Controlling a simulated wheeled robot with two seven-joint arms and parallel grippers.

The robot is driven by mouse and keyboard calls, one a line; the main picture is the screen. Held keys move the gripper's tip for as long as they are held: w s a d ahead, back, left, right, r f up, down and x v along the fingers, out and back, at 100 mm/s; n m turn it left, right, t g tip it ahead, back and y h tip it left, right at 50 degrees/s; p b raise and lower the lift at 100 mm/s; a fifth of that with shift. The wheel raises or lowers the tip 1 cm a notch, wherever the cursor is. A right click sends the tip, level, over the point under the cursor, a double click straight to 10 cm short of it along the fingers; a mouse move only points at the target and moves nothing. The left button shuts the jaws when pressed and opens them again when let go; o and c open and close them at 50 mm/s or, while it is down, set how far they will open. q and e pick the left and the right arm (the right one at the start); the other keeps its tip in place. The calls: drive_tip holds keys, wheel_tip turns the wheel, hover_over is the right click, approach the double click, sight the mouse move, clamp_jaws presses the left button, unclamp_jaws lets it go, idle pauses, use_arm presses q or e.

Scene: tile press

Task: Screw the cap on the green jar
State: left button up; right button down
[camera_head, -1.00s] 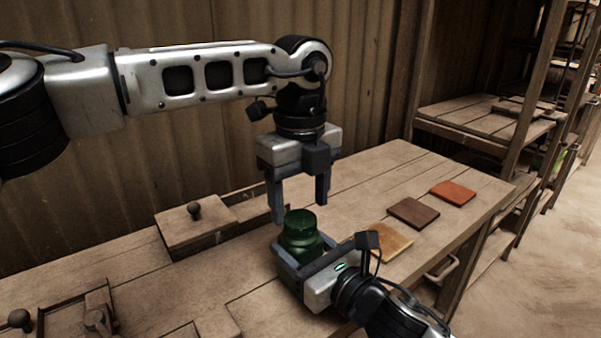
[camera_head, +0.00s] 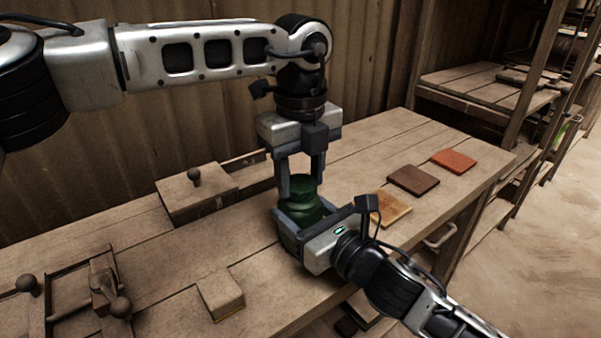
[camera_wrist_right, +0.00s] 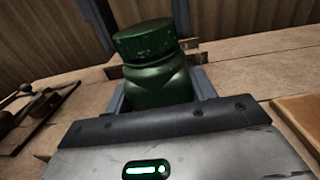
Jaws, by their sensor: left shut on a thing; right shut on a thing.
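The green jar (camera_head: 304,212) stands upright on the wooden bench. Its dark green ribbed cap (camera_head: 302,184) sits on top; it also shows in the right wrist view (camera_wrist_right: 146,40). My left gripper (camera_head: 300,188) points straight down from above and is shut on the cap, one finger on each side. My right gripper (camera_head: 298,218) comes in low from the front right and is shut on the jar body (camera_wrist_right: 160,84). The jar's lower part is partly hidden by the right gripper. The thread under the cap cannot be seen.
A wooden block with a knob (camera_head: 197,192) lies left of the jar, and a small wood block (camera_head: 221,292) nearer the front. Right of the jar lie a tan tile (camera_head: 391,209), a brown tile (camera_head: 413,180) and an orange tile (camera_head: 454,161). A knobbed wooden frame (camera_head: 75,287) is front left.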

use_arm(q)
drive_tip(key=m, duration=1.1)
drive_tip(key=shift+m, duration=0.4)
drive_tip(key=m, duration=0.2)
drive_tip(key=shift+m, duration=0.4)
drive_tip(key=m, duration=0.4)
drive_tip(key=shift+m, duration=0.4)
drive_tip(key=m, duration=0.2)
drive_tip(key=shift+m, duration=0.3)
drive_tip(key=m, duration=0.5)
drive_tip(key=o, duration=1.2)
drive_tip(key=shift+c, duration=0.2)
